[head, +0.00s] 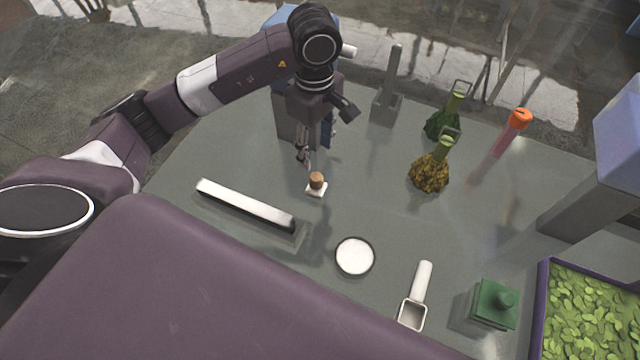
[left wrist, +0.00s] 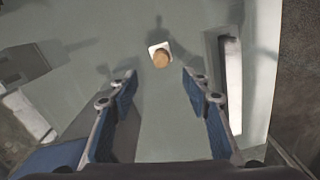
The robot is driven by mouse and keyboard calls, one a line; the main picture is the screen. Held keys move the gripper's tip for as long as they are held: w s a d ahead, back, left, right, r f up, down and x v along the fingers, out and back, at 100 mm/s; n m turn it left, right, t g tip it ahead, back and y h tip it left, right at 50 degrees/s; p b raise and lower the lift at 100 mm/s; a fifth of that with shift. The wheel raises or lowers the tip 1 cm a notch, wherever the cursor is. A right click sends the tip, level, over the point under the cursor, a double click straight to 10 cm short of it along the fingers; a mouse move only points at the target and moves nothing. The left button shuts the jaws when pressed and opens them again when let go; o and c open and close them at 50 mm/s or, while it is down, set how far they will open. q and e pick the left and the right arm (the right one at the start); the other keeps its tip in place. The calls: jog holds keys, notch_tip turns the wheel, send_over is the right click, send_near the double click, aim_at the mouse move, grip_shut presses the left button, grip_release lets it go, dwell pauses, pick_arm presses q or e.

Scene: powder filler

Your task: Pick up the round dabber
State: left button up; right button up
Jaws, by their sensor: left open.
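What looks like the round dabber (head: 316,181) is a small piece with a rounded brown top on a white squarish base, standing on the grey table. My left gripper (head: 317,148) is above and just behind it in the head view, fingers pointing down. In the left wrist view the dabber (left wrist: 160,58) lies ahead of the gap between the open blue-padded fingers of my left gripper (left wrist: 158,80). The fingers are apart from it and empty. My right gripper is not in view.
Green-necked bundles (head: 430,174) stand right.

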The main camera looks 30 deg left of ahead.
aim_at(316, 177)
pick_arm(q)
notch_tip(316, 177, down, 4)
jog(key=b, duration=0.2)
jog(key=shift+r+b, duration=0.2)
jog(key=shift+b, duration=0.2)
jog(key=shift+f+b, duration=0.3)
jog(key=shift+f, duration=0.05)
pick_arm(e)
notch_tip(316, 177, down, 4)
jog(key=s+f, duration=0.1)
pick_arm(q)
jog(key=shift+w+f, duration=0.1)
jog(key=shift+f, duration=0.1)
jog(key=shift+f+p, duration=0.45)
jog(key=shift+f, duration=0.25)
jog(key=shift+s+f+p, duration=0.2)
jog(key=shift+f+p, duration=0.4)
jog(key=shift+f, duration=0.15)
notch_tip(316, 177, down, 3)
jog(key=shift+f+p, duration=0.2)
jog(key=shift+p, duration=0.75)
jog(key=shift+f, duration=0.5)
grip_shut()
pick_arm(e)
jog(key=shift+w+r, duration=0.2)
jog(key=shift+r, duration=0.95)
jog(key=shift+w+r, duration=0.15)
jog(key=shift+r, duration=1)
